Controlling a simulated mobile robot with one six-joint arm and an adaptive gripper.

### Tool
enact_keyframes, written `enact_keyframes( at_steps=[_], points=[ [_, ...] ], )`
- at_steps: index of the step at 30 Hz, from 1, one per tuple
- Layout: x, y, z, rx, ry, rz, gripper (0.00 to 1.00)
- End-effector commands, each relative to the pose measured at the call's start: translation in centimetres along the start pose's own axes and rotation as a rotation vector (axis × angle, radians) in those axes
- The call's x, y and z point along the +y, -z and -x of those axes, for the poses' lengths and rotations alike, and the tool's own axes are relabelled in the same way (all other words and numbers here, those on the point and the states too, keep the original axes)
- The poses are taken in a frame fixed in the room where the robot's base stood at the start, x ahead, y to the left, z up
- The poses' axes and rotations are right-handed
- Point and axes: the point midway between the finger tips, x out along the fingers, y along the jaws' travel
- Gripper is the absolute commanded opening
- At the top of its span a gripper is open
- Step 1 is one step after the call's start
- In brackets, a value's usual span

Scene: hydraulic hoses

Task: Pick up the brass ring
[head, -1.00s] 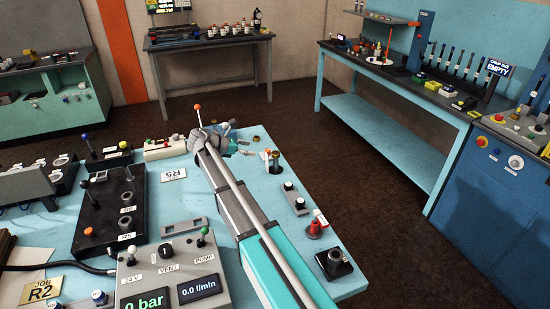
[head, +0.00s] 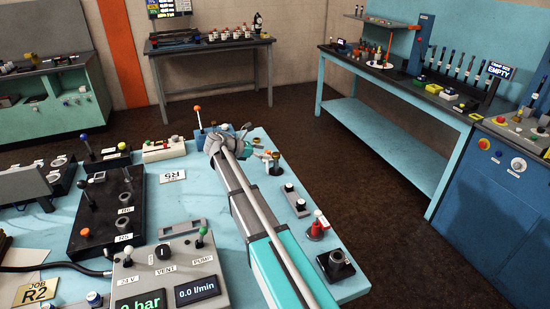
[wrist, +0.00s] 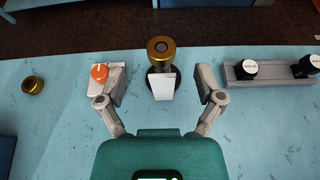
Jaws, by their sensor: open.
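My gripper (wrist: 160,82) is open, with its two fingers spread wide in the wrist view. Between and just beyond the fingertips stands a dark post with a brass ring-like collar (wrist: 160,48) on top and a white tab in front. I cannot tell whether the collar is a loose ring. A second brass ring (wrist: 33,85) lies on the light-blue bench top, well left of the left finger. In the head view my gripper (head: 250,147) is near the bench's right edge, beside the brass-topped post (head: 275,166). The loose brass ring (head: 256,140) is just behind it.
An orange knob (wrist: 100,72) shows right by the left finger. A grey block with black caps (wrist: 255,71) is to the right of the right finger. A red fitting (head: 317,229) and a black socket (head: 336,265) stand nearer along the bench edge. Dark floor lies beyond.

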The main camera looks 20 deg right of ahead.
Motion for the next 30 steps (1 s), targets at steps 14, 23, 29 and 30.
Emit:
enact_keyframes(
  at_steps=[14,23,29,30],
  points=[
    [-0.1,0.2,-4.2,0.000,0.000,-0.001,0.86],
    [-0.1,0.2,-4.1,0.000,0.000,-0.001,0.86],
    [-0.1,0.2,-4.1,0.000,0.000,-0.001,0.86],
    [-0.1,0.2,-4.1,0.000,0.000,-0.001,0.80]
  ],
)
